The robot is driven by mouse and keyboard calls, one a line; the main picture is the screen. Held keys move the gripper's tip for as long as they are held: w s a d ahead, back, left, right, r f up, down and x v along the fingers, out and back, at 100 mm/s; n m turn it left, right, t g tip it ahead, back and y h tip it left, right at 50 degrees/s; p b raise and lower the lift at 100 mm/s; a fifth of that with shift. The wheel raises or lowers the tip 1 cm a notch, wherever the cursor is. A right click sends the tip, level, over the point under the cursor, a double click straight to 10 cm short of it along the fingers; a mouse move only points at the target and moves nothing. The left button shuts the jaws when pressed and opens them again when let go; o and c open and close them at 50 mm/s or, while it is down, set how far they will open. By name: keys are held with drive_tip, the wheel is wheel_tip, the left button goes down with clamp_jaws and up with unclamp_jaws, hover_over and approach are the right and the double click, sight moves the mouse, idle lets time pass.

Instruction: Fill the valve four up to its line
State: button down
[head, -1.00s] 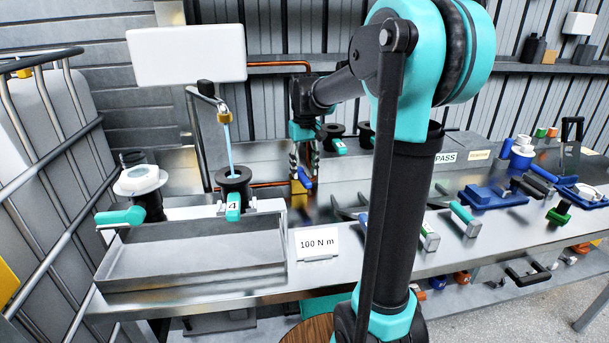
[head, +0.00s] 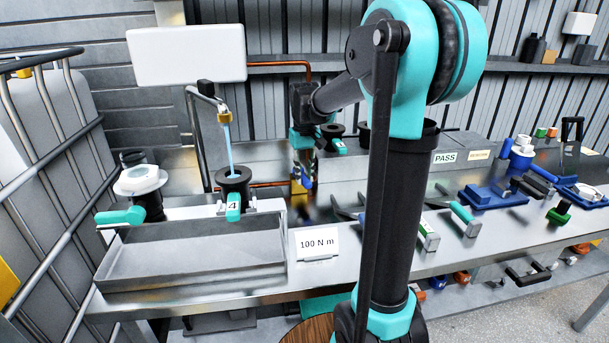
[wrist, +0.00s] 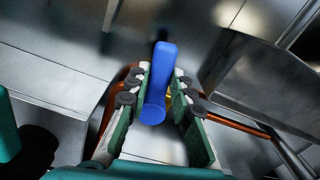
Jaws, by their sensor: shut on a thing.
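Valve four (head: 233,178) stands upright at the tray's back right, with a teal lever marked 4 (head: 233,206) on its front. A thin blue stream (head: 229,146) runs from the brass spout (head: 225,117) into its open top. The level and the line inside cannot be made out. My gripper (head: 303,177) is to the right of valve four, behind the bench's front area. In the wrist view its fingers (wrist: 163,88) are shut on a blue handle (wrist: 157,80), which also shows small in the head view (head: 307,183). A copper pipe (wrist: 246,126) runs beside it.
A 100 N m card (head: 317,244) stands on the bench. Tools and blue fixtures (head: 490,196) fill the right side. A caged tank (head: 50,150) is at far left.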

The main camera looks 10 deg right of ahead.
drive_tip(key=shift+a+m, duration=0.6)
drive_tip(key=shift+m, duration=0.7)
drive_tip(key=c, duration=1.3)
unclamp_jaws()
drive_tip(key=shift+r, duration=0.1)
wheel_tip(320, 180, up, 12)
drive_tip(key=shift+f, duration=0.1)
drive_tip(key=shift+s, duration=0.15)
